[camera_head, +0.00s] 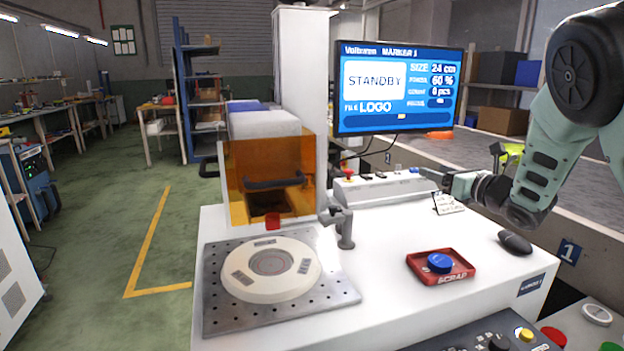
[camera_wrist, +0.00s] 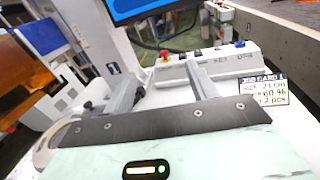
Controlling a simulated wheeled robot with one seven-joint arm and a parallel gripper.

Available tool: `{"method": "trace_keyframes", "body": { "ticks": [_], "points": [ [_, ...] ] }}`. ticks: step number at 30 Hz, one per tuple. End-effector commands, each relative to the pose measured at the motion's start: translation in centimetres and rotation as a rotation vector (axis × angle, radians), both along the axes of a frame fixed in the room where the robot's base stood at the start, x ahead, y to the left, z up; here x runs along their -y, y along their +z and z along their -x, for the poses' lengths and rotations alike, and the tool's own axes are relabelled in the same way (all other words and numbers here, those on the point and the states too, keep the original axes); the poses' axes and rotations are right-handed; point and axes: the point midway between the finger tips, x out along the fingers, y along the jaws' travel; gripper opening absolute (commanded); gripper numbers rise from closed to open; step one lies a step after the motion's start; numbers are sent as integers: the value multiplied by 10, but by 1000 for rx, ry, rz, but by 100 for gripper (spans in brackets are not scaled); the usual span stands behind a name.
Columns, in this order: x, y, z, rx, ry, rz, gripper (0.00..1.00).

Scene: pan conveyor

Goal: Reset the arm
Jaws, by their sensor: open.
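My arm (camera_head: 545,160) reaches in from the right in the head view. My gripper (camera_head: 432,178) is held above the white table near the control box, pointing left. In the wrist view my gripper (camera_wrist: 160,78) shows two grey fingers spread apart, with nothing between them. The space between the fingers shows the white table and part of the control box (camera_wrist: 208,65).
A monitor (camera_head: 398,88) reading STANDBY stands behind the table. A white disc (camera_head: 270,268) lies on a perforated plate (camera_head: 335,292), near a grey clamp post (camera_head: 345,230). A red scrap tray (camera_head: 462,272) holds a blue piece. A job card (camera_wrist: 262,88) stands beside the control box.

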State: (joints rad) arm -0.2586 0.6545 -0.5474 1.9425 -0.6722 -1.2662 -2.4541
Motion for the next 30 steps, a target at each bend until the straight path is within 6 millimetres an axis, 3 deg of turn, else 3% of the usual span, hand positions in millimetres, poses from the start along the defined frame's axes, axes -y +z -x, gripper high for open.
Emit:
{"method": "trace_keyframes", "body": {
  "ticks": [11, 20, 26, 30],
  "points": [
    [22, -7, 8, -206, -159, -275, 57],
    [48, -27, 37, -499, -427, -745, 57],
    [61, -57, 96, -770, -773, -1316, 57],
    [58, -81, 153, -900, -1069, -1725, 57]
  ]
}}
